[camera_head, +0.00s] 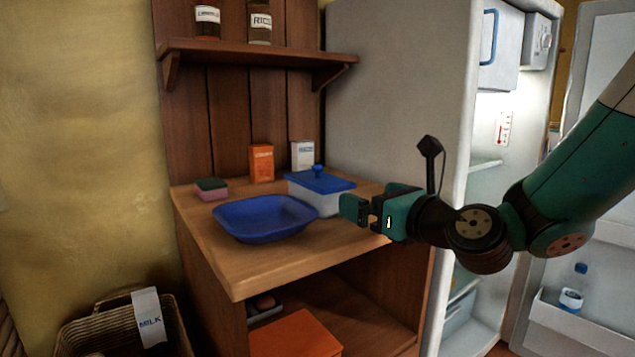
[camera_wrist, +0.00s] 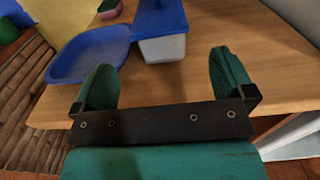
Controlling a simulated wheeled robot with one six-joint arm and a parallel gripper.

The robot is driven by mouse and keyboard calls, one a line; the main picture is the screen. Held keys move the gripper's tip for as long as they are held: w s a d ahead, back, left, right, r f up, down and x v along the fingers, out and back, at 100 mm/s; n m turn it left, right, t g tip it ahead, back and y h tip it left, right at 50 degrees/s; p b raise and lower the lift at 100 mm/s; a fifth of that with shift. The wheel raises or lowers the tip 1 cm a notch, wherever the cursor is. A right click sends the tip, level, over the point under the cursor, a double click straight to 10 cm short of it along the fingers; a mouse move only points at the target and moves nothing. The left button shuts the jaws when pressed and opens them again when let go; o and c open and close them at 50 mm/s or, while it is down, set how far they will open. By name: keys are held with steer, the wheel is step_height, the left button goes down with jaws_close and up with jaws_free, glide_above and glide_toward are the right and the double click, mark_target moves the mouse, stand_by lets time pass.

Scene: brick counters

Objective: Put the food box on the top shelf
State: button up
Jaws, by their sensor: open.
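The food box seems to be the pale container with a blue lid and knob (camera_head: 335,203), standing on the wooden counter (camera_head: 262,270) right of the blue dish. It also shows at the top of the wrist view (camera_wrist: 163,48), beyond my fingertips. My gripper (camera_head: 362,208) is open and empty, at the right front of the counter, apart from the box in the wrist view. A wooden wall shelf (camera_head: 300,55) holds two jars. The open fridge (camera_head: 400,90) also has shelves (camera_head: 486,165); I cannot tell which shelf is the top shelf named.
A blue dish (camera_head: 262,218) lies left of the box. A sponge (camera_head: 211,189), an orange carton (camera_head: 261,163) and a white carton (camera_head: 302,155) stand behind. Jars (camera_head: 260,25) occupy the wall shelf's left and middle; its right end looks clear. A basket (camera_head: 110,330) stands lower left.

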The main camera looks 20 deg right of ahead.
mark_target(340, 188)
steer(key=p+x, duration=0.2)
steer(key=p, duration=0.1)
steer(key=shift+r, duration=0.15)
steer(key=p+x, duration=0.1)
steer(key=x, duration=0.1)
steer(key=p+x, duration=0.2)
steer(key=x, duration=0.1)
steer(key=shift+f, duration=0.25)
steer(key=p+x, duration=0.2)
steer(key=x, duration=0.1)
steer(key=shift+w+a+p, duration=0.25)
steer(key=shift+w+p, duration=0.05)
steer(key=shift+w+a+f, duration=0.15)
steer(key=shift+w+f, duration=0.1)
steer(key=shift+w, duration=0.35)
steer(key=c, duration=0.8)
